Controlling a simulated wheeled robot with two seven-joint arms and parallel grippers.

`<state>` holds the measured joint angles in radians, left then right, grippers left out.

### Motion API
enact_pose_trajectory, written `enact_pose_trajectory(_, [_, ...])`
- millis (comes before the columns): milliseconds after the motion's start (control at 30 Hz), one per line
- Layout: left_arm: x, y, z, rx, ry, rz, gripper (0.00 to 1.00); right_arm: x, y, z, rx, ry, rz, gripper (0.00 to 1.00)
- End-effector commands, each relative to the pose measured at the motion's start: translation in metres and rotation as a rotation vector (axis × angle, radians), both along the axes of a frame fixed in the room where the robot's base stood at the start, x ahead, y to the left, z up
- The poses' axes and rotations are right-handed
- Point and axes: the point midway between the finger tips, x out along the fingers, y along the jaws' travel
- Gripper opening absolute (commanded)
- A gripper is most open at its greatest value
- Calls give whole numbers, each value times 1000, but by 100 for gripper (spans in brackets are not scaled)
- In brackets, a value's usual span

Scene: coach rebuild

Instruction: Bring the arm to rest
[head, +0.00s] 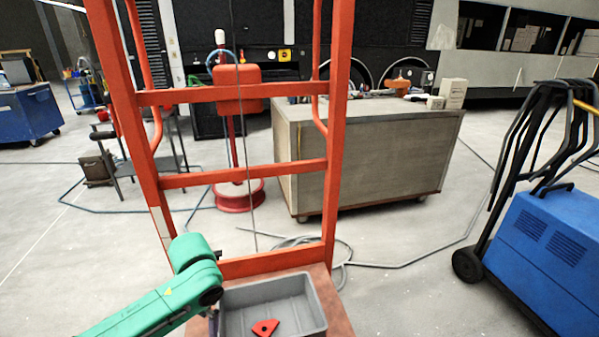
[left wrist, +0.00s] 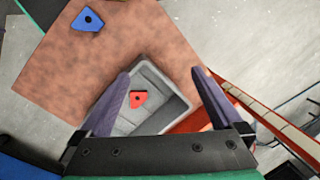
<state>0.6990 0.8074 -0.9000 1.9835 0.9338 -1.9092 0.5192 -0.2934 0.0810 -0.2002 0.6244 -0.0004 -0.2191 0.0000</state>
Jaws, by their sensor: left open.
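My left arm, green, comes in at the lower left of the head view, and its gripper is mostly hidden at the bottom edge. In the left wrist view my left gripper (left wrist: 162,76) is open, its two purple fingers apart with nothing held between them. Beyond the fingers is a grey bin (head: 270,287), also in the left wrist view (left wrist: 178,103). A red piece with a hole (head: 265,327) lies in the bin; it also shows in the left wrist view (left wrist: 138,98). My right gripper is not in view.
The bin stands on a brown platform (left wrist: 60,70) of an orange upright frame (head: 245,178). A blue piece with a hole (left wrist: 87,19) lies on the platform. A blue wheeled machine (head: 545,255) stands right. A grey workbench (head: 375,160) stands behind, with a hose (head: 400,264) on the floor.

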Motion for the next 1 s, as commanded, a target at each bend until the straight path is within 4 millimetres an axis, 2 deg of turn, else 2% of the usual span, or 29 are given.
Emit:
enact_pose_trajectory(33, [-1,20,1,33,0,28,100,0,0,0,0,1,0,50])
enact_pose_trajectory(167, [-6,73,8,122,0,101,100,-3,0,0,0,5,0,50])
enact_pose_trajectory(200, [1,81,-9,99,-18,134,100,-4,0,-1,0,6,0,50])
enact_pose_trajectory(267, [12,100,-29,80,-58,178,100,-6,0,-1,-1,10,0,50])
enact_pose_trajectory(367, [25,145,-61,81,-131,241,100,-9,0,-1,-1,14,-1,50])
enact_pose_trajectory(467, [26,204,-94,121,-206,284,100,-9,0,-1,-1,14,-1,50])
enact_pose_trajectory(567, [10,277,-126,204,-271,291,100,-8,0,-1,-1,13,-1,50])
enact_pose_trajectory(600, [-3,309,-137,248,-291,282,100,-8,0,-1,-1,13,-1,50])
enact_pose_trajectory(667, [-29,357,-150,322,-307,251,100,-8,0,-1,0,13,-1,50])
enact_pose_trajectory(700, [-49,387,-157,373,-311,220,100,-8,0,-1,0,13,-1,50])
enact_pose_trajectory(767, [-84,430,-163,446,-300,159,100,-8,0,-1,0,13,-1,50])
enact_pose_trajectory(800, [-109,454,-165,488,-285,113,100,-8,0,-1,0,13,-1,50])
enact_pose_trajectory(867, [-149,487,-166,545,-251,35,100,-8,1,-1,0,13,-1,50])
enact_pose_trajectory(900, [-177,506,-165,576,-220,-20,100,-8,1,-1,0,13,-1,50])
enact_pose_trajectory(967, [-220,530,-162,609,-167,-106,100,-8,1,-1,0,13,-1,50])
enact_pose_trajectory(1000, [-250,543,-158,624,-126,-164,100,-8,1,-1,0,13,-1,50])
